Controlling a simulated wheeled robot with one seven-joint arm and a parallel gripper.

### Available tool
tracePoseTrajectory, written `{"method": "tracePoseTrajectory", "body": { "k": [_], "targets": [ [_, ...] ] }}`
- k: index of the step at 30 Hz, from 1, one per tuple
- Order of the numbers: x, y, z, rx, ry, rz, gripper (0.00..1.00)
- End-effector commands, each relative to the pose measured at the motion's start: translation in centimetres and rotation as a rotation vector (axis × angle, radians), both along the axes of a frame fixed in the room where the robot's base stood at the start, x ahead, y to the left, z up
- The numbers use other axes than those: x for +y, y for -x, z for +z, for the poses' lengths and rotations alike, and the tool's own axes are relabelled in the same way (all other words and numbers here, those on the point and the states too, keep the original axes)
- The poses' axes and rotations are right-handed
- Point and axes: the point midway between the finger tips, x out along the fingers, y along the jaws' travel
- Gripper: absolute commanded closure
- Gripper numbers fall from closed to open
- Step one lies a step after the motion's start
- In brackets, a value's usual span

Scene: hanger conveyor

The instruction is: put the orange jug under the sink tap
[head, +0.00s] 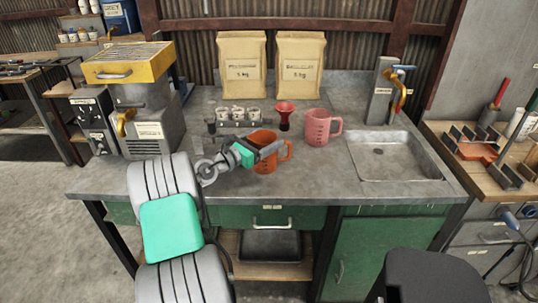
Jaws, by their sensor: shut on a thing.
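The orange jug (264,163) is upright on or just above the worktop, left of the middle; I cannot tell if its base touches. My gripper (268,149) reaches it from the left and is shut on it near its upper part, hiding some of its rim and body. The jug's handle points right. The sink (397,168) is a shallow steel basin at the right of the worktop, empty apart from its drain. The tap (401,92), yellow with a blue lever, is on a grey post at the sink's back edge.
A pink jug (318,127) stands between the orange jug and the sink. A red funnel-like cup (285,113) and a rack of small cups (239,117) are behind. Two paper bags (243,65) stand at the back. A yellow-topped machine (135,98) is left. The worktop's front strip is clear.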

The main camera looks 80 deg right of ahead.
Motion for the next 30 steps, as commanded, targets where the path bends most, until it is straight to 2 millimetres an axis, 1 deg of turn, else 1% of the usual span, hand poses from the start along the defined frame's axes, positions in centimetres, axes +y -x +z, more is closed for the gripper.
{"method": "tracePoseTrajectory", "body": {
  "k": [1, 6, 8, 14, 17, 20, 23, 26, 28, 29, 30],
  "targets": [
    [0.0, 0.0, 0.0, 0.0, -0.001, 0.0, 0.74],
    [0.0, 0.0, 0.0, 0.0, -0.001, 0.0, 0.88],
    [0.0, 0.0, 0.0, 0.0, 0.0, 0.0, 0.91],
    [0.0, 0.0, 0.1, 0.0, 0.0, 0.0, 0.91],
    [0.0, 0.0, 0.7, -0.001, 0.002, -0.001, 0.91],
    [0.0, 0.0, 1.9, -0.001, 0.003, -0.001, 0.91],
    [0.3, 0.1, 3.9, -0.003, 0.005, -0.001, 0.91],
    [2.2, 1.1, 6.5, -0.003, 0.006, 0.0, 0.91],
    [3.8, 1.9, 8.6, -0.003, 0.006, 0.0, 0.91],
    [4.5, 2.2, 9.4, -0.005, 0.005, 0.0, 0.91],
    [5.5, 2.8, 10.0, -0.003, 0.003, 0.001, 0.91]
  ]
}}
